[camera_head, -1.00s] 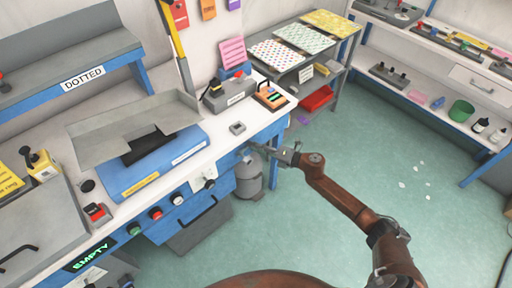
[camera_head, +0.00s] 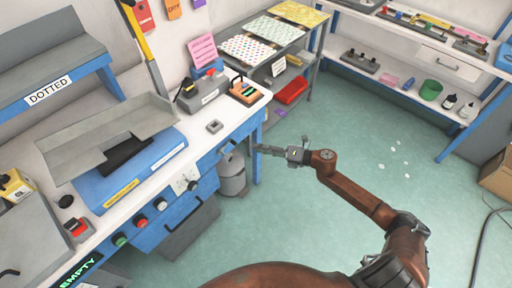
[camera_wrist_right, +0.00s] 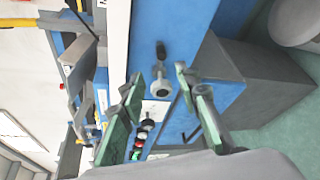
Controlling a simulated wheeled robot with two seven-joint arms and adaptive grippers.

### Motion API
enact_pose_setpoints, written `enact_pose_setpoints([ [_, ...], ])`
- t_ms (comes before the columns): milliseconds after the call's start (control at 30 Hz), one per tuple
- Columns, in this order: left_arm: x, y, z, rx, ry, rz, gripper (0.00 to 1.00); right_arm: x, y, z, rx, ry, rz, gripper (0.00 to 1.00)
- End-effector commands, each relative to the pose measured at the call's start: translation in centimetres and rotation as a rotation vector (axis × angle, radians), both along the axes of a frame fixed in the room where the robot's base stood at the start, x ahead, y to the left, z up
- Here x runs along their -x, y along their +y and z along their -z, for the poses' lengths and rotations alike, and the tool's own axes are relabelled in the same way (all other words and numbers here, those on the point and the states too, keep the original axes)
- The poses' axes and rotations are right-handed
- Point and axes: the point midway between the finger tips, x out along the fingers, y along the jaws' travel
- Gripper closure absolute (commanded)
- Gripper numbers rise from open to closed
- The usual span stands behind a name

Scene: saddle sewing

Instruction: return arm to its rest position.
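My right arm, rust-brown, reaches in from the bottom right in the head view. Its grey gripper (camera_head: 268,150) is out in front of the sewing workbench (camera_head: 152,181), just right of the bench's front corner, over the floor side. In the right wrist view, the two green-and-grey fingers (camera_wrist_right: 158,88) are apart with nothing between them. A knob (camera_wrist_right: 161,86) on the blue bench front shows behind the gap. My left gripper is not in view.
A grey cylinder (camera_head: 232,178) stands under the bench's right end. A shelf rack with patterned sheets (camera_head: 298,14) is behind.

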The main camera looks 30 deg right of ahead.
Motion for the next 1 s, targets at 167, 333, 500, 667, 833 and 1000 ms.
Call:
enact_pose_setpoints([
  [167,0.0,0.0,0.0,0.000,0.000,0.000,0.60,0.0,0.0,0.0,0.000,0.000,0.000,0.70],
  [333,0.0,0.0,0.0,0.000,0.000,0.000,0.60,0.0,0.0,0.0,0.000,0.000,0.000,0.70],
  [500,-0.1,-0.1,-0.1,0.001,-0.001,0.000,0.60,0.0,-0.2,0.3,-0.008,0.007,0.009,0.70],
  [667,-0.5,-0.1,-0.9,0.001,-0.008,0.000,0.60,-0.3,-3.3,4.0,-0.110,0.117,0.149,0.70],
  [833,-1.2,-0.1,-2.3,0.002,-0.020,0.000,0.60,1.8,-9.3,13.5,-0.320,0.348,0.441,0.70],
  [1000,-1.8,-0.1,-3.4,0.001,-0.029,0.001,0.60,7.4,-13.8,23.8,-0.501,0.569,0.727,0.70],
])
